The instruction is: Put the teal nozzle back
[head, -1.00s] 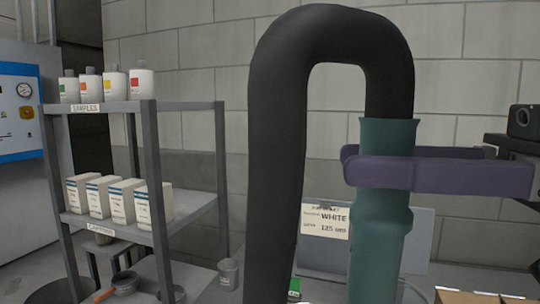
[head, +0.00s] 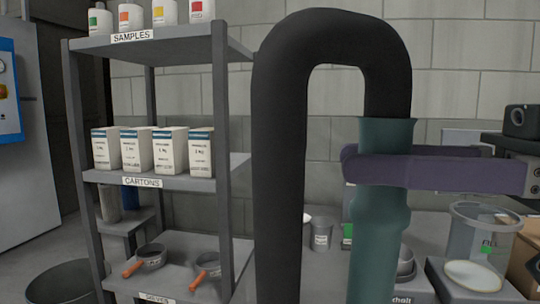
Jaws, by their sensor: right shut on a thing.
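The teal nozzle (head: 382,235) hangs upright from the end of a thick black hose (head: 282,150) that bends over in an upside-down U. Its lower end runs out of the bottom of the head view. My right gripper (head: 368,166) comes in from the right, its purple fingers shut around the nozzle just below the flared top collar. My left gripper does not show. No holder for the nozzle can be made out.
A grey shelf rack (head: 150,185) on the left holds bottles, cartons and orange-handled pans. A dark bin (head: 58,282) stands at lower left.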

